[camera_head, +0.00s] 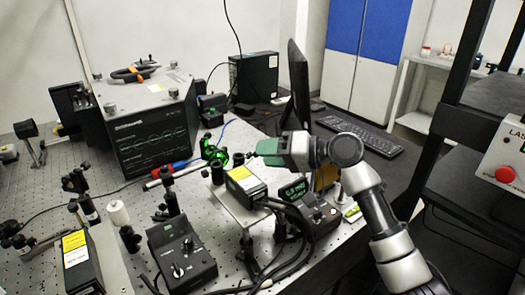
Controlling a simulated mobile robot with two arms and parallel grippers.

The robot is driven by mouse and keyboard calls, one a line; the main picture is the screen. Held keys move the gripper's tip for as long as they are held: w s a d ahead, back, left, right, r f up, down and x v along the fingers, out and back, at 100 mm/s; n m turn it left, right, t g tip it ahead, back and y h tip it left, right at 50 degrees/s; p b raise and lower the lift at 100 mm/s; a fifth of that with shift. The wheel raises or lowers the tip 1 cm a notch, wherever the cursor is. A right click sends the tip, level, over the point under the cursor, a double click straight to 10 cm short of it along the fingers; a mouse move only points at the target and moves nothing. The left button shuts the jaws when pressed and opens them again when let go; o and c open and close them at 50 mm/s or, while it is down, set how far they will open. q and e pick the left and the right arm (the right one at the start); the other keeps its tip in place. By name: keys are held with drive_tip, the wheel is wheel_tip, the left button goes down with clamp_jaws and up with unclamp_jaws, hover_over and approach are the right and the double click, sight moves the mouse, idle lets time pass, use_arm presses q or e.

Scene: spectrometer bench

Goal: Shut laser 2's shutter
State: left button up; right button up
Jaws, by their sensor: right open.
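Two black laser boxes with yellow labels stand on the bench. One laser box (246,181) is on a raised plate at the centre; the other laser box (76,262) is at the lower left. I cannot read which is laser 2, and no shutter can be made out clearly. A black control box with a lit green display (294,190) stands right of the centre laser; another control box with a knob (182,262) stands at the front. My right gripper (265,152) is open, just above and behind the centre laser box, apart from it in the picture. My left gripper is out of view.
A large black instrument (150,135) stands at the back left of the perforated bench (120,190). Small optics posts crowd the left and middle. A monitor (298,85) and keyboard (360,135) are behind my right arm. A red button box (505,160) is at the right edge.

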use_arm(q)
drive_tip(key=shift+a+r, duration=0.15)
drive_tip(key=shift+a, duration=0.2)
use_arm(e)
drive_tip(key=shift+w+a+f, duration=0.15)
drive_tip(key=shift+w+a, duration=0.05)
drive_tip(key=shift+a, duration=0.5)
clamp_jaws()
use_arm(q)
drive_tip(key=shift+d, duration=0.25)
